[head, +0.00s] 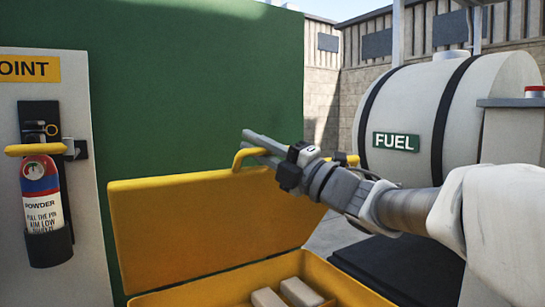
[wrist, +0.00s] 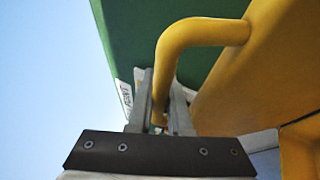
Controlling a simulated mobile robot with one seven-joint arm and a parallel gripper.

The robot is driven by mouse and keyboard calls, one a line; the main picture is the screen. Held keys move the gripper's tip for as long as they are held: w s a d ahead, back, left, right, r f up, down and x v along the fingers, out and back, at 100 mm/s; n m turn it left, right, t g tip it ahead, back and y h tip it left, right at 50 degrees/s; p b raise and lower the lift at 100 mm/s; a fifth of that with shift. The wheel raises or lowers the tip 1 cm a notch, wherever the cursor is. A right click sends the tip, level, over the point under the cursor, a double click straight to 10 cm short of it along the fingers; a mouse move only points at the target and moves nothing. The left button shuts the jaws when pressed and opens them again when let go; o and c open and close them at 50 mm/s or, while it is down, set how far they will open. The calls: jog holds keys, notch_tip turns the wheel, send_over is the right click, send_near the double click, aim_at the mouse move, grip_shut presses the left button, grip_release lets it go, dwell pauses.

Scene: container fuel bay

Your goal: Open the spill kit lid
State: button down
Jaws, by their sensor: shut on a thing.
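The yellow spill kit box (head: 345,280) stands low in the head view with its yellow lid (head: 195,225) raised, tilted up and back from the box. A curved yellow handle (head: 245,155) sits at the lid's top edge, and it shows large in the wrist view (wrist: 195,33). My gripper (head: 252,143) is shut on this handle, its two fingers (wrist: 158,100) on either side of the bar in the wrist view. The lid's hinge side is only partly visible.
Inside the box lie pale blocks (head: 300,292). A green wall (head: 190,90) stands behind the lid. A fire extinguisher (head: 42,195) hangs on a white panel at the left. A white fuel tank (head: 480,90) stands at the right, beyond my arm.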

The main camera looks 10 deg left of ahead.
jog(key=shift+s+d+f+b, duration=0.4)
jog(key=shift+s+d+b, duration=0.1)
jog(key=shift+b, duration=0.15)
jog(key=shift+a, duration=0.1)
jog(key=c, duration=0.8)
grip_release()
jog(key=shift+c, duration=0.2)
jog(key=v, duration=1.7)
jog(key=shift+f, duration=0.35)
